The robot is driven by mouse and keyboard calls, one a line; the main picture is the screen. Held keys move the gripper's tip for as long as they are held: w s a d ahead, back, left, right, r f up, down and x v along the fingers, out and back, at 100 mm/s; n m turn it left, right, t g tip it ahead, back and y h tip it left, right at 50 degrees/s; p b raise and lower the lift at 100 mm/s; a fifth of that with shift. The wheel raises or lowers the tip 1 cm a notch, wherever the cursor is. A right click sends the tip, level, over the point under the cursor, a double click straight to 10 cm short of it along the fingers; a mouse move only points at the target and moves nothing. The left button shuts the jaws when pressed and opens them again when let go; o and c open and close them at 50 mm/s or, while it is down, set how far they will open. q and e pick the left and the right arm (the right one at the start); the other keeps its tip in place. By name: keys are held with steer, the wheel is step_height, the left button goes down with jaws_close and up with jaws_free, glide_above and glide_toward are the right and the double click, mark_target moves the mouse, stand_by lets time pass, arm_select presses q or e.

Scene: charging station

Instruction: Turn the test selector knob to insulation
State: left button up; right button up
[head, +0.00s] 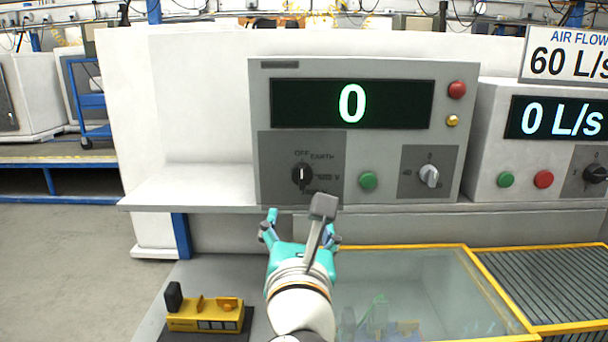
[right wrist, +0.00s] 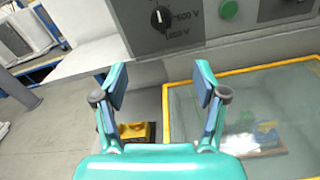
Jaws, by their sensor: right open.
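The test selector knob (head: 302,175) is a round black dial with a white line on the lower left panel of the grey tester (head: 355,68). Its line stands about upright, near the OFF label. EARTH and voltage labels run around its right side. The knob also shows at the top of the right wrist view (right wrist: 160,19), with 500 V readable. My right gripper (head: 300,232) is open and empty, below and in front of the knob, apart from it. In the right wrist view its teal fingers (right wrist: 160,86) are spread wide. My left gripper is out of view.
A green button (head: 368,180) and a second grey knob (head: 429,176) sit right of the selector. The air flow unit (head: 485,135) stands at the right. Below are a yellow-framed glass-like panel (head: 400,275) and a yellow device (head: 205,314). The tester's display reads 0.

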mark_target(302, 181)
steer(key=w+p, duration=0.4)
steer(key=w, duration=1.2)
steer(key=shift+w+d, duration=0.1)
steer(key=shift+w, duration=0.25)
